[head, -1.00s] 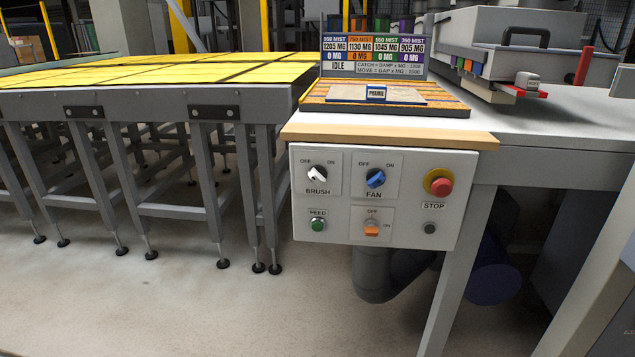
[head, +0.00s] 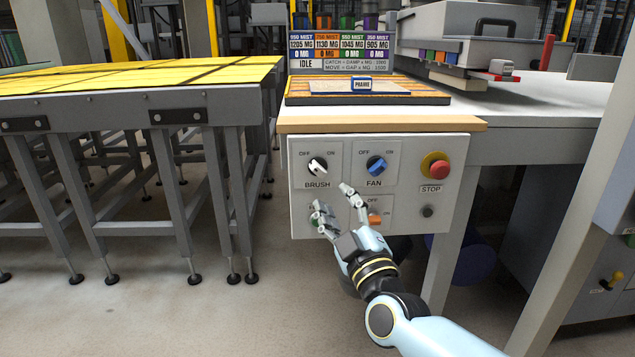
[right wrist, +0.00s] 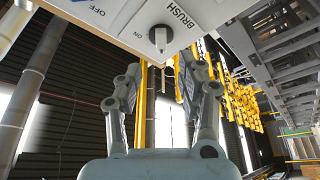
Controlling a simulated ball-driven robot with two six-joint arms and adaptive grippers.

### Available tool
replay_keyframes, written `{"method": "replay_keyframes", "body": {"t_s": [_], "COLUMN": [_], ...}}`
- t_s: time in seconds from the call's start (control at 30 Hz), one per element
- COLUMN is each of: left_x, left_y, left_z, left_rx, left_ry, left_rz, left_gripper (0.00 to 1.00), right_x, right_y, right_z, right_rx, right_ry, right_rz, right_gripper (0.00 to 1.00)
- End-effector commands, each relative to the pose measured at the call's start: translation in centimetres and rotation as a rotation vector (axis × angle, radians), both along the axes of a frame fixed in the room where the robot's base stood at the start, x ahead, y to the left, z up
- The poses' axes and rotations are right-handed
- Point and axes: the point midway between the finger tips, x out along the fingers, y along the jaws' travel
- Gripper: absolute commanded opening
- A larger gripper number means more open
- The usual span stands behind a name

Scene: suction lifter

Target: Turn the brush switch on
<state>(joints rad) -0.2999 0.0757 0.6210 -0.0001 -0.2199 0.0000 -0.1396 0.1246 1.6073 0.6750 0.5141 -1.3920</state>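The brush switch (head: 317,166) is a knob with a white handle on the grey control panel, with OFF at its upper left and ON at its upper right. I cannot tell surely which mark it points to. My right gripper (head: 333,198) is open and empty, in front of the panel, below and slightly right of the brush switch. In the right wrist view the brush switch (right wrist: 160,38) shows ahead, roughly in line with the gap between the spread fingers (right wrist: 160,80), and apart from them. My left gripper is out of view.
The blue fan switch (head: 376,166) is right of the brush switch. The red stop button (head: 438,167) is farther right. My gripper partly covers the green feed button and the orange switch (head: 375,219). A wooden ledge (head: 380,124) juts above the panel.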

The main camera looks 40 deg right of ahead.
Motion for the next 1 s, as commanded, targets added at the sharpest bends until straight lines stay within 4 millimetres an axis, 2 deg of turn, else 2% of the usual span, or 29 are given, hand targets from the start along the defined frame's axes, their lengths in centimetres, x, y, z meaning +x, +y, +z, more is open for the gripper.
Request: {"method": "replay_keyframes", "body": {"t_s": [0.07,0.2,0.4,0.77,0.83,1.0], "left_x": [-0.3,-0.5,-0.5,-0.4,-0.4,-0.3], "left_y": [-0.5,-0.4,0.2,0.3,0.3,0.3], "left_z": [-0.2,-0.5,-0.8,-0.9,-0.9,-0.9], "left_rx": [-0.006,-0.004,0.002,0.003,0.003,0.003], "left_ry": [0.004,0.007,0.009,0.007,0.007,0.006], "left_rz": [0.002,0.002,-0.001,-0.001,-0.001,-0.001], "left_gripper": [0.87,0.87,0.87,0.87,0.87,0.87], "right_x": [1.7,4.3,6.8,7.5,7.5,7.5], "right_y": [-0.4,-1.1,-1.8,-2.0,-2.0,-2.0], "right_z": [0.5,1.2,1.9,2.1,2.1,2.1], "right_rx": [0.0,0.001,0.0,0.0,0.0,0.0], "right_ry": [-0.004,-0.001,0.002,0.003,0.003,0.003], "right_rz": [0.001,0.001,0.001,0.001,0.001,0.001], "right_gripper": [0.38,0.38,0.38,0.38,0.33,0.11]}}
